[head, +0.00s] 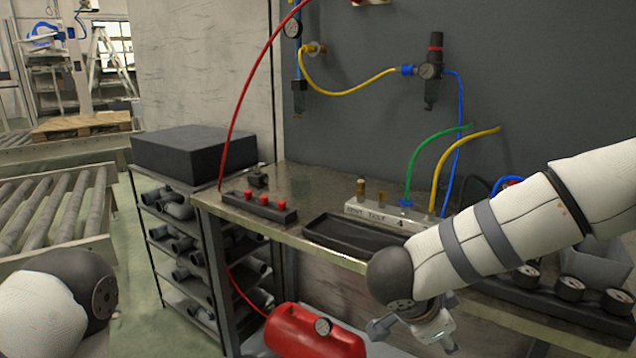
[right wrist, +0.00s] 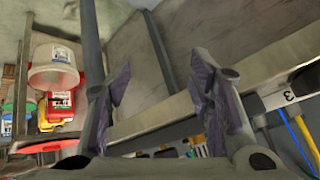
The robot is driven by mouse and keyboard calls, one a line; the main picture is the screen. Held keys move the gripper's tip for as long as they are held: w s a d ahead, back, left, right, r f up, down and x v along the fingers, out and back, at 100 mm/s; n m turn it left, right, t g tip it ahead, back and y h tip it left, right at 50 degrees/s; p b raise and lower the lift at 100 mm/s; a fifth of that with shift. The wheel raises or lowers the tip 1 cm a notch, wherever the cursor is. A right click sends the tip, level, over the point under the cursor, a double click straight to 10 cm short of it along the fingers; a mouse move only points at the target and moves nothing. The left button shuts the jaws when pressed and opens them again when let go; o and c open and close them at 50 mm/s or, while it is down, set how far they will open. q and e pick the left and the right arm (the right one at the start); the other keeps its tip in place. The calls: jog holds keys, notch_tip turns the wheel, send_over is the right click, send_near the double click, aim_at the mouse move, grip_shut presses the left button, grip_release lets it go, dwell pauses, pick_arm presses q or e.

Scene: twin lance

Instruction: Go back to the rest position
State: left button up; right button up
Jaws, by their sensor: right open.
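My right arm comes in from the right in the head view, bent in front of the bench. Its gripper (head: 414,334) hangs by the bench's front edge, partly hidden by my own wrist. In the right wrist view the right gripper (right wrist: 162,80) has its two fingers apart, with nothing between them. My left arm shows only as a rounded link at the lower left of the head view. The left gripper is outside the frame.
The workbench (head: 325,188) carries a red-button strip (head: 262,207), a black tray (head: 345,236) and a hose manifold (head: 385,215). A red air tank (head: 312,332) stands below. A pipe shelf (head: 180,240) is at left. The right wrist view shows a white bucket (right wrist: 54,66).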

jog(key=s+f+n+y, duration=0.4)
jog(key=s+f+n, duration=0.6)
jog(key=s+f, duration=0.6)
jog(key=s+d+f+n+g+y, duration=0.1)
jog(key=s+f+n+g, duration=0.1)
jog(key=s, duration=0.9)
jog(key=s+d+f+n+g+y, duration=0.1)
jog(key=s+f+n+g, duration=0.2)
jog(key=s, duration=0.7)
jog(key=shift+s+f+n+g, duration=0.15)
jog(key=shift+s+n+g, duration=0.15)
jog(key=shift+s+g, duration=0.15)
jog(key=shift+w, duration=0.1)
